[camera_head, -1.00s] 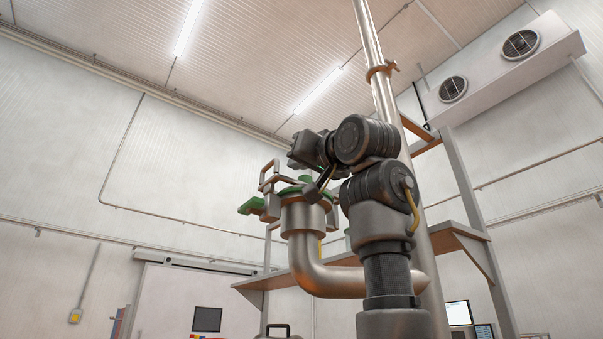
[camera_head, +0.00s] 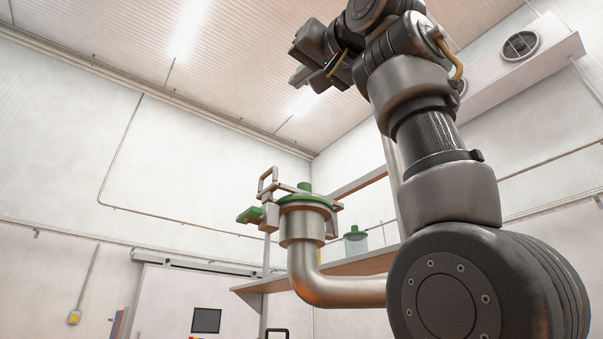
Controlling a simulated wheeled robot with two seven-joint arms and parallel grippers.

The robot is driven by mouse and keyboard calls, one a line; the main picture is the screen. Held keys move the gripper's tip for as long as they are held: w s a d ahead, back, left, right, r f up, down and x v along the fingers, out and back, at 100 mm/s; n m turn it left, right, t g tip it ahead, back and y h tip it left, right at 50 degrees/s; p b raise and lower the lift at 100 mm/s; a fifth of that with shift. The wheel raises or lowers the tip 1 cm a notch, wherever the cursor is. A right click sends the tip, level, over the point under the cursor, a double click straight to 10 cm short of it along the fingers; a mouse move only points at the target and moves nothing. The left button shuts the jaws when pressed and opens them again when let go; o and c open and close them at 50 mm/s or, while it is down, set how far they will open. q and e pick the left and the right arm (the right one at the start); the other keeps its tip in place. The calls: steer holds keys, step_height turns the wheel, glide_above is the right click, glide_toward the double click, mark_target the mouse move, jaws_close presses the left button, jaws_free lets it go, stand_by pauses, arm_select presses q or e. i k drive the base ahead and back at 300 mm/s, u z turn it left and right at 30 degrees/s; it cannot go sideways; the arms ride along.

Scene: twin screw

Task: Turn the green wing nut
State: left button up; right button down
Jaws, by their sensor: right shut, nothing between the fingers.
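The green wing nut (camera_head: 250,214) shows at the left side of the clamp on top of the curved steel pipe (camera_head: 310,285). A green disc-shaped lid (camera_head: 308,199) with a small knob sits on the pipe's upright mouth, with a metal clamp (camera_head: 268,205) beside it. My right gripper (camera_head: 300,77) is shut and empty, high above the pipe and well apart from the wing nut. Its fingertips are small and dark and only partly show. My left gripper is not in view.
My right arm fills the right side of the view and hides part of the shelf (camera_head: 350,266) and pipework. A glass vessel with a green top (camera_head: 355,238) stands behind the pipe. The space left of the wing nut is clear up to the wall.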

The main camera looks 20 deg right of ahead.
mark_target(254, 215)
steer(key=k, duration=1.5)
